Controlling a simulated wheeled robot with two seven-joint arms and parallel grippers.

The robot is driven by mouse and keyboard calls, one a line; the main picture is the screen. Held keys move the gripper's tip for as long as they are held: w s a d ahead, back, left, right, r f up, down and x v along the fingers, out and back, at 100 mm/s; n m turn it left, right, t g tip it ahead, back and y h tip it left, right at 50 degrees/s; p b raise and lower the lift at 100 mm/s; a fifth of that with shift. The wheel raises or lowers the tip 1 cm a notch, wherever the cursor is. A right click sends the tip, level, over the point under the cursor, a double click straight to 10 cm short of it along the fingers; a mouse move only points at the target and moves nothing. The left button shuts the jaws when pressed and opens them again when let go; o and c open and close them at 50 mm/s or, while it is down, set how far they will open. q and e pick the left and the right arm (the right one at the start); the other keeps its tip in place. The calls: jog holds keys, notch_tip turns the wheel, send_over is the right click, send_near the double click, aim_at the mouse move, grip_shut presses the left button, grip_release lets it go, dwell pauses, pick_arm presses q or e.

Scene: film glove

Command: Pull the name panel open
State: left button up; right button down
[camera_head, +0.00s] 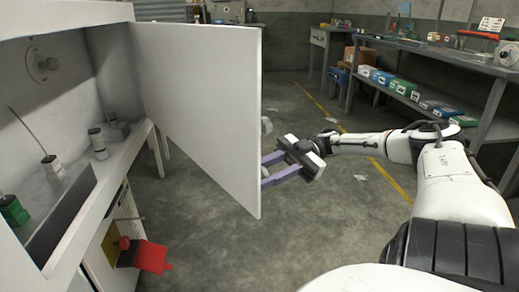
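The name panel (200,105) is a plain white upright board. It stands swung out from the white cabinet (75,60), with the cabinet's inside showing to its left. A small round grey knob (267,126) shows past the panel's right edge, on its far side. My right gripper (266,171) is at that right edge, below the knob and apart from it. Its two purple fingers are spread with a gap between them, and their tips are partly hidden behind the panel. I see nothing between them. My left gripper is not in view.
A red flap (152,257) sticks out at the cabinet's lower front. A workbench with shelves (440,68) stands at the right. The grey floor (225,255) between is mostly clear.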

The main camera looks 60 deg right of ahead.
jog(key=shift+w+d+r, duration=0.1)
jog(key=shift+w+r, duration=0.05)
jog(key=shift+r, duration=0.05)
jog(key=c, duration=1.4)
grip_release()
jog(key=shift+o, duration=0.2)
jog(key=shift+f, duration=0.1)
jog(key=shift+f, duration=0.1)
pick_arm(q)
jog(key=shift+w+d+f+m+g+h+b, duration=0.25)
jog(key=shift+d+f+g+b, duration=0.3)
jog(key=shift+b, duration=0.55)
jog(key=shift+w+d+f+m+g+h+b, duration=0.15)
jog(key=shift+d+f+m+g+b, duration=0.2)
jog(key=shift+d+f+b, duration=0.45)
pick_arm(e)
jog(key=v, duration=0.7)
jog(key=shift+d, duration=0.15)
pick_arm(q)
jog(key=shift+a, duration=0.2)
